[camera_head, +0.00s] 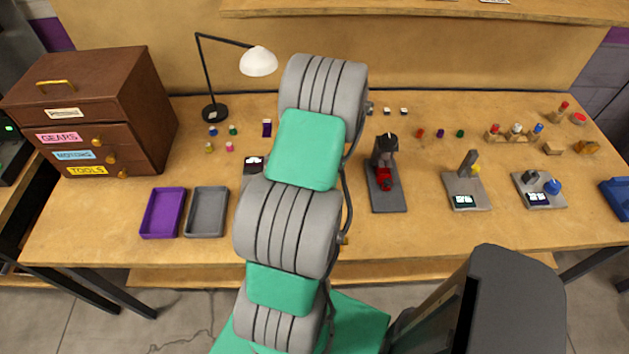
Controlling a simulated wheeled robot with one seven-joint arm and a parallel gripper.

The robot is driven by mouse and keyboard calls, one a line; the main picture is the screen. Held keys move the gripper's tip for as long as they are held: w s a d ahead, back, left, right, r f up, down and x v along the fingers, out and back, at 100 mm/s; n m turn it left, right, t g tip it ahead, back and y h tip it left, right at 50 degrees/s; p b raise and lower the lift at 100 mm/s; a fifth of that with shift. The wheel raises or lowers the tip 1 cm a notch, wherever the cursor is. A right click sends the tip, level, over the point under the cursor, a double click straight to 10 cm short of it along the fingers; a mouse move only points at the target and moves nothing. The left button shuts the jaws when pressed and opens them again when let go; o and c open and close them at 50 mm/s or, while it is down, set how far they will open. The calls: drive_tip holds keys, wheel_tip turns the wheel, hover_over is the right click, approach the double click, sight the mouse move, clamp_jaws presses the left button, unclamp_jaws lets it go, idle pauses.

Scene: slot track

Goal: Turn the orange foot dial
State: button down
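I cannot make out for certain which thing is the orange foot dial. A small orange-gold piece (587,147) lies at the far right of the bench, too small to tell its shape. A dark stand with a red part (384,180) stands right of my arm. A grey device with a yellow knob (467,187) stands farther right, and beside it a grey device with a blue knob (540,190). A dark device with a white label (253,165) is partly hidden behind my arm. My gripper is hidden behind my own arm, which rises through the middle.
The wooden bench (420,235) carries a brown drawer cabinet (90,110), a lamp (258,62), a purple tray (163,213) and a grey tray (207,212). Several small coloured pegs stand at the back. A blue bin (617,197) sits at the right edge.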

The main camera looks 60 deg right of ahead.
drive_tip(key=shift+w, duration=0.1)
idle(0.3)
drive_tip(key=c, duration=1.1)
unclamp_jaws()
drive_tip(key=shift+c, duration=0.2)
drive_tip(key=v, duration=0.7)
drive_tip(key=shift+r, duration=0.4)
drive_tip(key=shift+d, duration=0.1)
